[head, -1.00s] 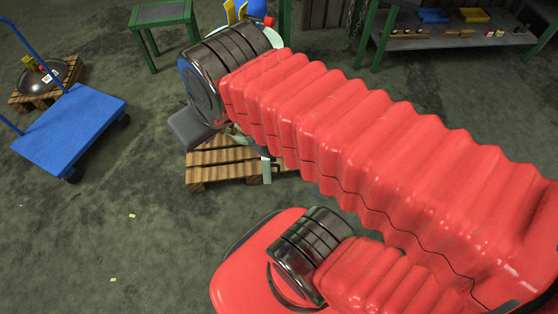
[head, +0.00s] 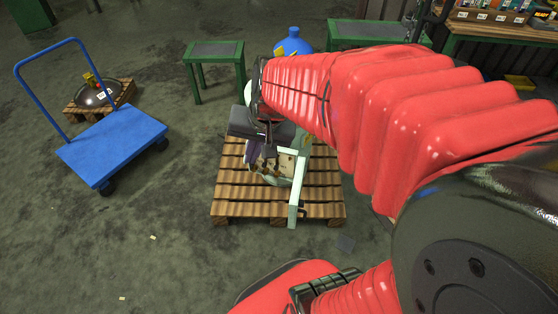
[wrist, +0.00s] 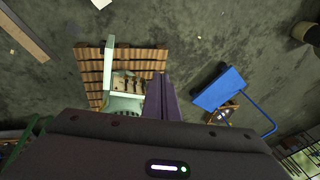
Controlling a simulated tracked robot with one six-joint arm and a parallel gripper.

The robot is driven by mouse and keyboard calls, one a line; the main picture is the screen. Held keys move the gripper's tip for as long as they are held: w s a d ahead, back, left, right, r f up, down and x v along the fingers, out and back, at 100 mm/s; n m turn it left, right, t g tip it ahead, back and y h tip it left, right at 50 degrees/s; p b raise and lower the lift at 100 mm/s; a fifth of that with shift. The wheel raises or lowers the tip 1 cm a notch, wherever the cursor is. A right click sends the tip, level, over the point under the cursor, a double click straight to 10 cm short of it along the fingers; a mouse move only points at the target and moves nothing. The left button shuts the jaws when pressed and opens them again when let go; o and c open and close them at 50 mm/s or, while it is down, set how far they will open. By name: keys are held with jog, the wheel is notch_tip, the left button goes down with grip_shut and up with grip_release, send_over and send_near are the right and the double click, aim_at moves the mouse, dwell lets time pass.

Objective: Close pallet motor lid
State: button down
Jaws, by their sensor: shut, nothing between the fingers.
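The pallet motor (head: 276,176) sits on a wooden pallet (head: 325,195), partly hidden by my arm and gripper. Its pale green lid (head: 299,188) stands open, swung out to the side of the box, and beige inner parts show. In the wrist view the motor's open box (wrist: 127,83) and the upright-looking lid (wrist: 108,58) lie left of my fingers. My gripper (head: 262,156) is shut and empty, over or just beside the motor's open side. Its dark purple fingers (wrist: 160,88) show in the wrist view. I cannot tell whether they touch the motor.
A blue cart (head: 112,145) stands left of the pallet, with a domed part (head: 98,93) on a small pallet behind it. Green-framed tables (head: 214,52) and a blue round object (head: 293,42) are at the back. The floor at front left is mostly clear.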

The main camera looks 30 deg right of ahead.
aim_at(297, 193)
jog(key=w+d+f+m+y, duration=0.1)
jog(key=w+d+f+m, duration=0.1)
jog(key=d+f+m, duration=0.5)
jog(key=w+d+f+m, duration=0.2)
jog(key=d+f+m, duration=0.1)
jog(key=d+f, duration=0.7)
jog(key=s+d+f+m, duration=0.2)
jog(key=d+f+m, duration=0.1)
jog(key=f, duration=0.3)
jog(key=s+d+f+m, duration=0.2)
jog(key=s+f+m, duration=0.1)
jog(key=f, duration=0.4)
jog(key=s+d+f+m+y, duration=0.1)
jog(key=s+d+f+m, duration=0.2)
jog(key=f, duration=0.4)
jog(key=shift+s+d+g, duration=0.2)
jog(key=shift+d+g, duration=0.1)
jog(key=shift+d, duration=0.05)
jog(key=shift+f, duration=0.15)
jog(key=w+a+f, duration=0.5)
jog(key=f, duration=0.4)
jog(key=shift+w+a, duration=0.2)
jog(key=shift+a, duration=0.1)
